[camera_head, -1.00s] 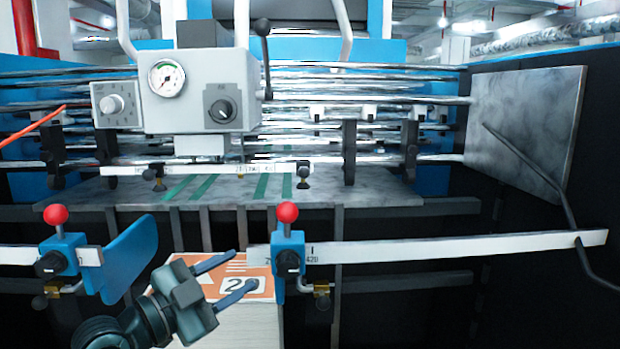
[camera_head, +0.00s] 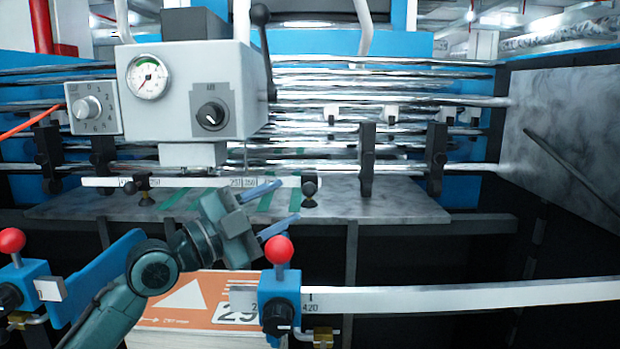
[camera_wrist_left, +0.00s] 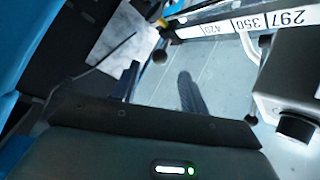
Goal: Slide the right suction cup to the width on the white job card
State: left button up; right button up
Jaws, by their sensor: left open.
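The right suction cup (camera_head: 310,189) is a small dark piece near the right end of a white scale bar (camera_head: 210,182). In the left wrist view, a round dark knob (camera_wrist_left: 160,56) shows by the 420 end of the scale (camera_wrist_left: 222,28), where 350 and 297 are also readable. My left gripper (camera_head: 272,210) is open and empty, just left of and slightly below the cup in the head view. Its fingers (camera_wrist_left: 160,88) point toward the knob, apart from it. The left suction cup (camera_head: 142,187) sits near the bar's other end. I cannot make out a separate white job card.
An orange label (camera_head: 190,300) with a partly hidden number starting 29 lies on a stack below. A blue clamp with a red knob (camera_head: 279,250) stands on a lower bar (camera_head: 450,297). A grey gauge box (camera_head: 190,95) hangs above the scale bar.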

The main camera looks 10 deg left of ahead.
aim_at(303, 193)
pick_arm(q)
jog(key=p+x, duration=0.1)
jog(key=x, duration=0.6)
jog(key=shift+p, duration=0.35)
jog(key=shift+c, duration=0.5)
jog(key=shift+f, duration=0.1)
grip_shut()
